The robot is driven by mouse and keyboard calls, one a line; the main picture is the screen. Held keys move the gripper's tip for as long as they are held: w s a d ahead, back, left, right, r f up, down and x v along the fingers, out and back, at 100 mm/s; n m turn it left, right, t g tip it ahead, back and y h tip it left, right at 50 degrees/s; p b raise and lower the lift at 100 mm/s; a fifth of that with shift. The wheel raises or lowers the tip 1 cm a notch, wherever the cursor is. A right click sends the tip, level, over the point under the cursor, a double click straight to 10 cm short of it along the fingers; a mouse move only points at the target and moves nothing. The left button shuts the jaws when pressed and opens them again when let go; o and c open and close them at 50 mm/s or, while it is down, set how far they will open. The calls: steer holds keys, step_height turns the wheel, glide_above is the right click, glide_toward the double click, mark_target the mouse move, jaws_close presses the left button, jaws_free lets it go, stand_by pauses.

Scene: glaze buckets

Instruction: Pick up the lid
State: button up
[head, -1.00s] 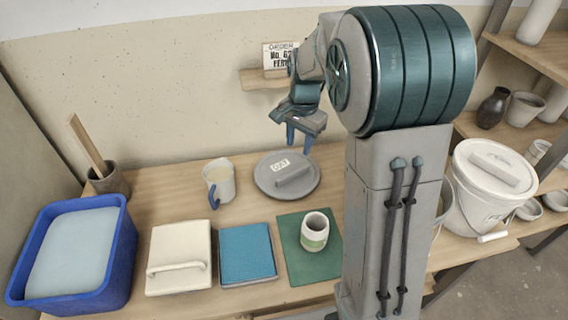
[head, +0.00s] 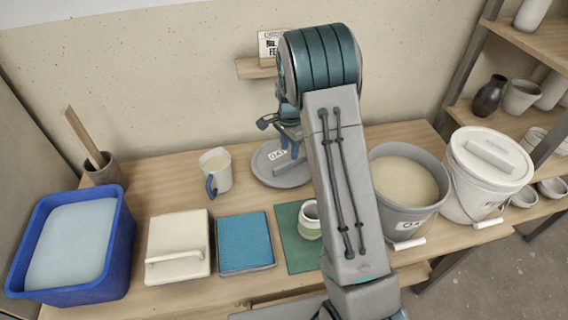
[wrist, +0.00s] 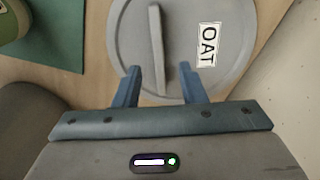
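The grey round lid (head: 266,173) lies flat on the wooden table, with a raised bar handle and a white label reading OAT. In the wrist view the lid (wrist: 184,20) fills the top middle, and its bar handle (wrist: 156,45) runs between my fingers. My gripper (wrist: 158,72) is open, with one blue finger on each side of the handle and a gap on both sides. In the head view my gripper (head: 289,150) is over the lid, partly hidden by my arm. I cannot tell how far above the lid the fingertips are.
A grey open bucket (head: 412,215) of pale glaze and a white lidded bucket (head: 470,205) stand at the right. A mug (head: 216,170) is left of the lid. A cup (head: 309,222) on a green mat (head: 293,250) is in front, near my arm.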

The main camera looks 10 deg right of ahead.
mark_target(290, 161)
steer(key=shift+d+f, duration=0.1)
steer(key=shift+f, duration=2.6)
steer(key=shift+f, duration=0.25)
jaws_close()
